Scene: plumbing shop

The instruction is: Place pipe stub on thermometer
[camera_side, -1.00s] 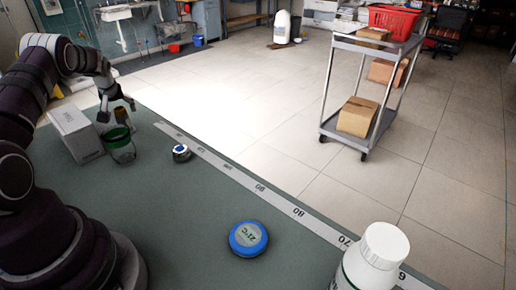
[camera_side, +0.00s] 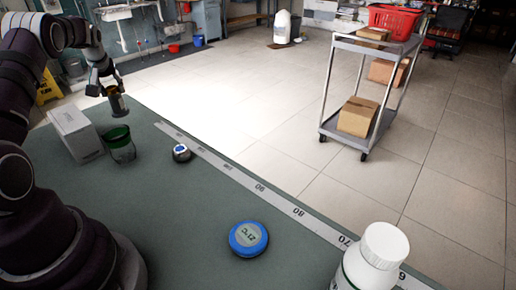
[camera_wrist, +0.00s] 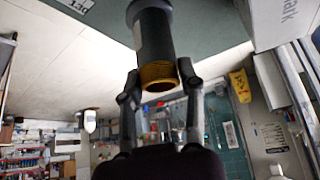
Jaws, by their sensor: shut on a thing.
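The pipe stub (camera_side: 118,105), a short dark tube with a brass-coloured threaded end, is held in my gripper (camera_side: 112,91) above the far left part of the bench. In the wrist view the stub (camera_wrist: 153,38) sits between the two fingers of my gripper (camera_wrist: 160,80), its open brass end toward the camera. The gripper is shut on it. The thermometer (camera_side: 248,239) is a round blue puck with a pale display reading about 21°C, lying face up on the green bench near the front. Nothing rests on it. My gripper is well away from it.
A small round blue-and-white item (camera_side: 181,153) lies beside the ruler strip (camera_side: 260,188) along the bench edge. A white bottle (camera_side: 371,262) stands front right. The bench around the thermometer is clear.

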